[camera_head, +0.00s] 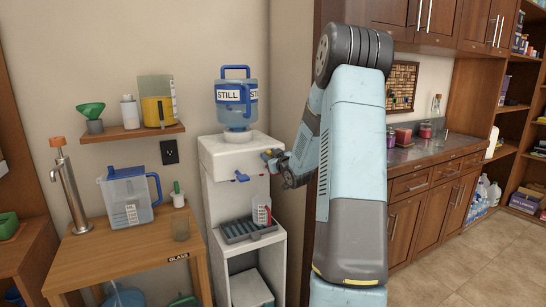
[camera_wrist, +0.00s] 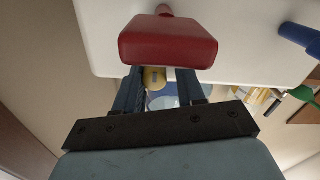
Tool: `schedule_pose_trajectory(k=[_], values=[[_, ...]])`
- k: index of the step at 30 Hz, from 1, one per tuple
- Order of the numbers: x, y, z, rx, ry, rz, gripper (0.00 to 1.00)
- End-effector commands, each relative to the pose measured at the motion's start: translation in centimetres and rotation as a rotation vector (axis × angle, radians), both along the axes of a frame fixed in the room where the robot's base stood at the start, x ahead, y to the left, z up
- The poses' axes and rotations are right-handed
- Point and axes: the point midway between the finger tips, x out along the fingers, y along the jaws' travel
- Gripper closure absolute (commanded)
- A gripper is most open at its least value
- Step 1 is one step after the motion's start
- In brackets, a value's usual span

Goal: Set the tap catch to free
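The white water dispenser (camera_head: 225,160) has a blue tap (camera_head: 242,177) on its front, and a small red tap part (camera_head: 266,154) shows at my gripper (camera_head: 276,167). In the wrist view, a red tap block (camera_wrist: 168,40) stands out from the white dispenser body (camera_wrist: 250,60), just beyond my fingertips. My gripper (camera_wrist: 157,84) has its two fingers apart. A small yellow part (camera_wrist: 154,78) shows between them, partly hidden by the red block; I cannot tell if it is the catch. The blue tap (camera_wrist: 300,38) is at the right edge there.
A drip tray (camera_head: 240,235) with a small red-marked container (camera_head: 261,210) is below the taps. A wooden table (camera_head: 140,250) with a jug (camera_head: 127,198) stands left. A shelf (camera_head: 130,133) is above. A cabinet wall is close on the right.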

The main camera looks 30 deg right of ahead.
Motion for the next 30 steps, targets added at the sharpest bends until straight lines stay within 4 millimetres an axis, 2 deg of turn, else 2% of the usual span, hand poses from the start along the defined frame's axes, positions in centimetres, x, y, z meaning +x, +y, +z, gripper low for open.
schedule_pose_trajectory(k=[1,5,12,16,20,30], values=[[0.0,0.1,0.0,0.000,-0.001,0.001,0.59],[0.0,0.0,0.1,-0.001,-0.001,-0.001,0.48],[-0.1,-0.2,0.1,-0.001,-0.002,-0.003,0.48],[-0.9,-0.2,0.1,-0.002,-0.001,-0.003,0.48],[-2.8,-0.1,0.1,-0.002,-0.001,-0.004,0.48],[-9.5,0.1,0.0,-0.002,0.000,-0.005,0.48]])
